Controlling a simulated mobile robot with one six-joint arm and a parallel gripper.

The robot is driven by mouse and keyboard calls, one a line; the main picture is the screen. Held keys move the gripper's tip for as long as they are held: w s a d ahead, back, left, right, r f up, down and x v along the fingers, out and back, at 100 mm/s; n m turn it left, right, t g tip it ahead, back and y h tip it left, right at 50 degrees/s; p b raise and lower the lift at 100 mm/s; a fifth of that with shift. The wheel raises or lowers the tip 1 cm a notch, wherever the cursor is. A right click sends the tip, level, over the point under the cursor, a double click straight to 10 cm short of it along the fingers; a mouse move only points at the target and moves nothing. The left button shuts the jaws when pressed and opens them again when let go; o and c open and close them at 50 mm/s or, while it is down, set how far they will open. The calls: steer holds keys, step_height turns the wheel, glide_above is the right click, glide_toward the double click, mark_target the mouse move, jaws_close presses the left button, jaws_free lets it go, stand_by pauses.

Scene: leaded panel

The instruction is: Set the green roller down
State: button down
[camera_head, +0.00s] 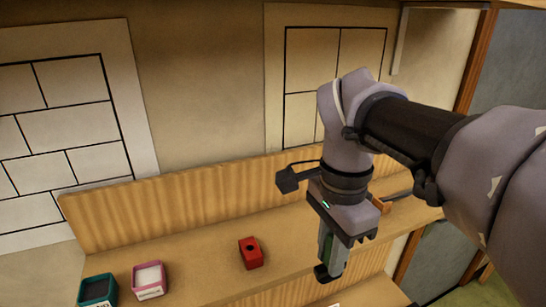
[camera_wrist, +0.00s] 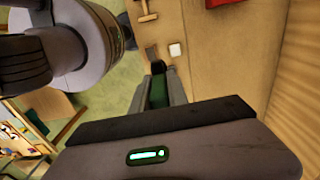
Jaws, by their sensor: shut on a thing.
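My gripper (camera_head: 326,266) points down over the front part of the wooden shelf, right of the red block. It is shut on the green roller (camera_wrist: 158,90), whose green part shows between the fingers in the wrist view. A dark end sticks out beyond the fingertips. In the head view only a thin green strip (camera_head: 328,249) of it shows, the rest being hidden by the fingers. I cannot tell whether its lower end touches anything.
A red block with a hole (camera_head: 250,253), a pink box (camera_head: 149,280) and a teal box (camera_head: 98,290) stand on the shelf (camera_head: 205,262). A wooden-handled tool (camera_head: 381,205) lies behind my gripper. Leaded panels (camera_head: 60,130) hang behind. Bare shelf lies between the pink box and red block.

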steer(key=shift+w+r, duration=0.15)
steer(key=shift+r, duration=0.1)
steer(key=w+p, duration=0.1)
steer(key=w, duration=0.3)
steer(key=w+d+f+p, duration=0.1)
steer(key=w+p, duration=0.1)
steer(key=w, duration=0.3)
steer(key=w+p, duration=0.2)
steer(key=w, duration=0.2)
steer(key=shift+w+d+f, duration=0.2)
steer(key=shift+d+f, duration=0.15)
steer(key=f, duration=0.2)
steer(key=shift+s+f, duration=0.4)
steer(key=shift+w+f, duration=0.15)
steer(key=shift+f, duration=0.1)
steer(key=shift+w+f, duration=0.1)
steer(key=shift+w, duration=0.2)
steer(key=shift+s, duration=0.1)
steer(key=c, duration=1.3)
jaws_free()
steer(key=shift+s+f, duration=0.1)
steer(key=shift+s, duration=0.05)
